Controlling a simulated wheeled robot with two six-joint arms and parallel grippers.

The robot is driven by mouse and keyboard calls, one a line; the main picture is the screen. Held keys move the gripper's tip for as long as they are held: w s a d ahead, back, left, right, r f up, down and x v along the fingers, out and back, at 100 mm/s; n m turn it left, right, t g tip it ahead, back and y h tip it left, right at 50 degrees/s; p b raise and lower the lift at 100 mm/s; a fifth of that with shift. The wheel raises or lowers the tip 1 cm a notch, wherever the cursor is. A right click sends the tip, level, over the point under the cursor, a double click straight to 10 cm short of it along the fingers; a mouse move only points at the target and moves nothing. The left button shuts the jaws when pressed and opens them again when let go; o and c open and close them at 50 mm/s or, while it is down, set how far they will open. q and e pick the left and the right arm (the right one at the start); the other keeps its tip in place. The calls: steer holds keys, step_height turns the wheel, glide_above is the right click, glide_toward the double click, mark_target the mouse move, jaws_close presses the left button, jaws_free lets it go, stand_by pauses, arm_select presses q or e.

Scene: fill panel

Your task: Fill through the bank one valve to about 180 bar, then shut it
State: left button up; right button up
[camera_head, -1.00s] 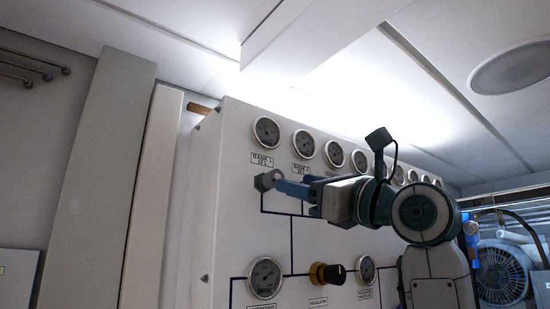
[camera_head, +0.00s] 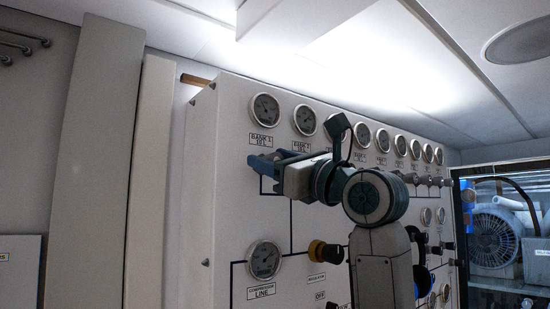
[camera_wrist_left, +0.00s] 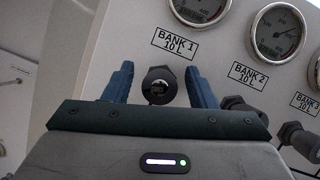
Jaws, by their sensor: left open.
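The bank one valve (camera_wrist_left: 159,86) is a dark round knob under the BANK 1 label (camera_wrist_left: 175,43) in the left wrist view. My left gripper (camera_wrist_left: 158,85) is open, with one blue finger on each side of the knob in that picture; I cannot tell whether they touch it. In the head view my left gripper (camera_head: 268,162) is at the panel (camera_head: 228,190) below the BANK 1 label and hides the valve. The bank one gauge (camera_head: 266,110) is above it; its reading is too small to tell. My right gripper is not in view.
A bank two gauge (camera_head: 305,120) and several more run right along the panel. The bank two valve (camera_wrist_left: 243,109) is close to the right finger. A yellow and black regulator knob (camera_head: 325,252) and compressor line gauge (camera_head: 264,260) are lower. A fan unit (camera_head: 495,240) stands right.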

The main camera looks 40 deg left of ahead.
arm_select(q)
steer(key=c, duration=1)
steer(key=shift+f+n+g+b, duration=0.1)
steer(key=shift+n+g+b, duration=0.65)
steer(key=shift+n, duration=0.45)
steer(key=shift+n+g+h, duration=0.4)
steer(key=shift+n+g, duration=0.25)
steer(key=shift+n, duration=0.95)
steer(key=o, duration=1)
steer(key=shift+a, duration=0.15)
steer(key=b+v, duration=1)
steer(key=v, duration=0.1)
